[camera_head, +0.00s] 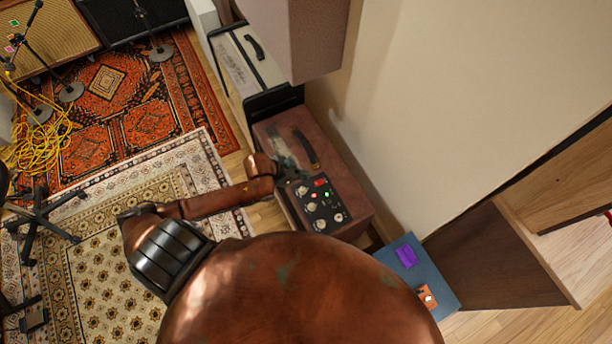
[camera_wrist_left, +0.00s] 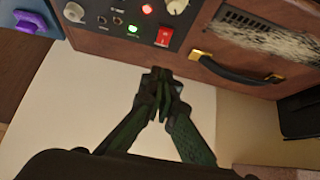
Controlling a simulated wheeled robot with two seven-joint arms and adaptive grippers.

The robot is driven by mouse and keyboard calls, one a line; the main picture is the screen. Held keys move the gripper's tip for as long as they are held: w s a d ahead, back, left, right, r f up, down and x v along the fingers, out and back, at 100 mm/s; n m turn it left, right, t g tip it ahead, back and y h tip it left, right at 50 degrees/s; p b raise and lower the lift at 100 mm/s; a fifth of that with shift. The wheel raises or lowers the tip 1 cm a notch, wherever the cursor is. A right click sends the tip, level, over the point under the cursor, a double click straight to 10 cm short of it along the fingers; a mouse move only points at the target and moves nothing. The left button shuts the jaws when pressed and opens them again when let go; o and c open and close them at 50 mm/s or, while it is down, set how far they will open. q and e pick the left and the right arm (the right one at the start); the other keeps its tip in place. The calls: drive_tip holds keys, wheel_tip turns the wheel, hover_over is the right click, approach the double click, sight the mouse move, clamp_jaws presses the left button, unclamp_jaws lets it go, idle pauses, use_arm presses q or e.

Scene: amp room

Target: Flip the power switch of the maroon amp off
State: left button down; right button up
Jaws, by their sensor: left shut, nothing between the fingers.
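The maroon amp (camera_head: 345,203) stands against the wall in the head view. Its dark control panel (camera_head: 316,207) has pale knobs, small toggles and a red rocker switch (camera_head: 320,182). In the left wrist view the red rocker switch (camera_wrist_left: 164,37) is upper middle, beside a lit green light (camera_wrist_left: 133,28) and a red light (camera_wrist_left: 147,9). My left gripper (camera_wrist_left: 157,85) is shut and empty, with its fingertips just below the switch in that view. I cannot tell whether it touches the amp. My right gripper is not in view.
The amp's black handle (camera_head: 306,149) rises close to the gripper. A pale amp (camera_head: 247,60) stands behind, with a box hanging above. A blue board (camera_head: 442,290) with purple and orange pieces lies at the right. Rugs, stands and yellow cable (camera_head: 38,140) cover the left floor.

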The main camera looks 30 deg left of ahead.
use_arm(q)
drive_tip(key=b, duration=0.2)
hover_over(319, 182)
drive_tip(key=s, duration=0.2)
drive_tip(key=f, duration=0.4)
drive_tip(key=a+f, duration=0.1)
drive_tip(key=f, duration=0.1)
wheel_tip(319, 182, down, 3)
drive_tip(key=shift+r+b, duration=0.2)
drive_tip(key=shift+b, duration=0.25)
drive_tip(key=shift+s+a+f, duration=0.1)
drive_tip(key=shift+s+f, duration=0.05)
drive_tip(key=shift+f, duration=0.55)
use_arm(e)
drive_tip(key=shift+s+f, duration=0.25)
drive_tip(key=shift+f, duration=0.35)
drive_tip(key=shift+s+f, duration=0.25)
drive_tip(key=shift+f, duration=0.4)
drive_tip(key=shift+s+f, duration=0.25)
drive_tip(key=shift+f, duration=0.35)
